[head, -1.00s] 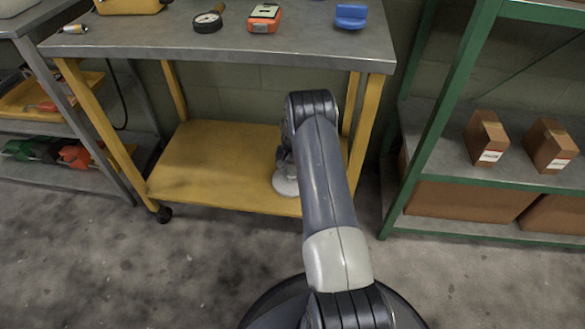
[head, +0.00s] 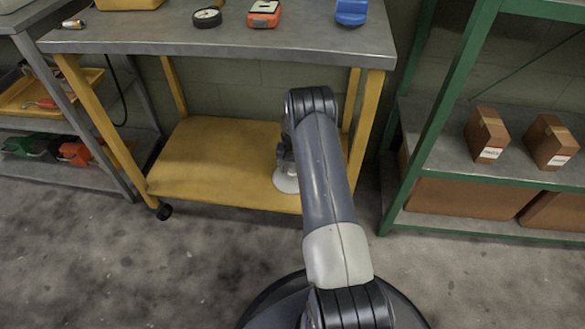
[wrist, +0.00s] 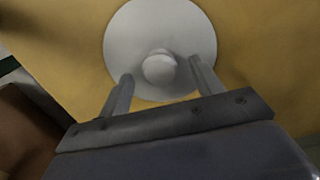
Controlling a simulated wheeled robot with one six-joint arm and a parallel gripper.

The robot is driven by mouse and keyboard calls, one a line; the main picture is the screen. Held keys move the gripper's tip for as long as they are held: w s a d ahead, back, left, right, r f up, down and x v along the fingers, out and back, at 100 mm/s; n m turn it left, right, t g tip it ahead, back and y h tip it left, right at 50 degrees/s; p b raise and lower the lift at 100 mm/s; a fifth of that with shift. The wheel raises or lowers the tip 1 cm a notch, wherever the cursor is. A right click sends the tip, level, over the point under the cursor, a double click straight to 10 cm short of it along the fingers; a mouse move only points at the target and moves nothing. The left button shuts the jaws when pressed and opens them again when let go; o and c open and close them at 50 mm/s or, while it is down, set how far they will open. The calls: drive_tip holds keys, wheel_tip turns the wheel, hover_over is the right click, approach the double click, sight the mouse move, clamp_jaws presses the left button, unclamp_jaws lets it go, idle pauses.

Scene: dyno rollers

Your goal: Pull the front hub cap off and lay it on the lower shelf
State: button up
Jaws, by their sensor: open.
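The hub cap (wrist: 160,25) is a pale round disc with a knob at its middle, seen face-on in the wrist view. It lies on the yellow lower shelf (head: 205,165) of the workbench, near the front edge, and its rim (head: 286,185) shows below my wrist in the head view. My gripper (wrist: 161,69) is open, with one finger on each side of the knob and a gap to it on both sides. In the head view my arm hides most of the gripper.
The grey bench top (head: 230,45) is above the shelf, with a gauge (head: 207,17), an orange meter (head: 264,14) and a blue item (head: 351,12). A yellow leg (head: 366,120) stands right of my arm. A green rack (head: 435,130) with boxes is farther right.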

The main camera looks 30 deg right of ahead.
wheel_tip(320, 180, up, 10)
drive_tip(key=p, duration=0.3)
drive_tip(key=shift+r, duration=0.25)
drive_tip(key=shift+f, duration=0.1)
wheel_tip(320, 180, down, 11)
drive_tip(key=b, duration=0.3)
wheel_tip(320, 180, up, 5)
drive_tip(key=shift+p, duration=1)
drive_tip(key=shift+r, duration=0.25)
drive_tip(key=shift+f, duration=0.1)
